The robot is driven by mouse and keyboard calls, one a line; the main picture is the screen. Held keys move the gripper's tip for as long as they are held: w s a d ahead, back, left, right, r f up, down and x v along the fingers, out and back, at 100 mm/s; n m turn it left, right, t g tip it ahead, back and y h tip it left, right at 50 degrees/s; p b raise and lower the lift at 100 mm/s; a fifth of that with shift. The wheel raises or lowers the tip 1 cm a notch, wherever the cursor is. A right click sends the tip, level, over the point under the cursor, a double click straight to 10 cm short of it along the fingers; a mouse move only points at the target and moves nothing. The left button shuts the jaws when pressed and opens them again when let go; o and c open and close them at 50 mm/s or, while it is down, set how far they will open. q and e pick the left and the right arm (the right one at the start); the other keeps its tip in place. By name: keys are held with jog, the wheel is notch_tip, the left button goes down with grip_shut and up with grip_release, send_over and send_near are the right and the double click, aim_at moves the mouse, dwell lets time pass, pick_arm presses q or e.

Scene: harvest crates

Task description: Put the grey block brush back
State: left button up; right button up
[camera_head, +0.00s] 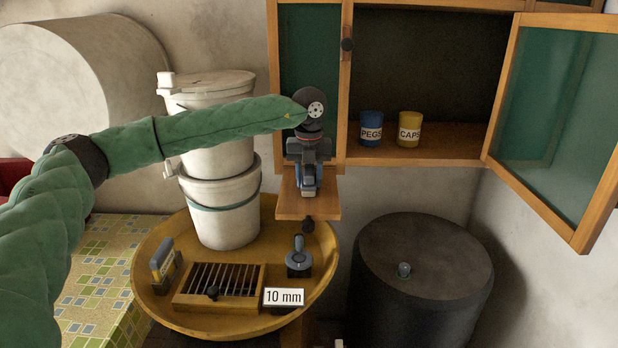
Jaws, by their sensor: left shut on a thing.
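My left gripper (308,184) is shut on a small grey thing, which looks like the grey block brush (308,180). The fingers and wrist hide most of it. The gripper points down over a small wooden ledge (287,207) below the cabinet; I cannot tell whether the held thing touches the ledge. In the round yellow tray (148,302), a grey and yellow upright piece (163,260) stands in a dark holder at the left. My right gripper is not in view.
Blue PEGS (371,119) and yellow CAPS (410,119) tins stand in the open cabinet. Its door (505,90) juts out right, above a dark drum (425,255).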

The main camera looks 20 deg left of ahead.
pick_arm(q)
jog(key=shift+f, duration=0.15)
jog(key=o, duration=1)
jog(key=shift+c, duration=0.2)
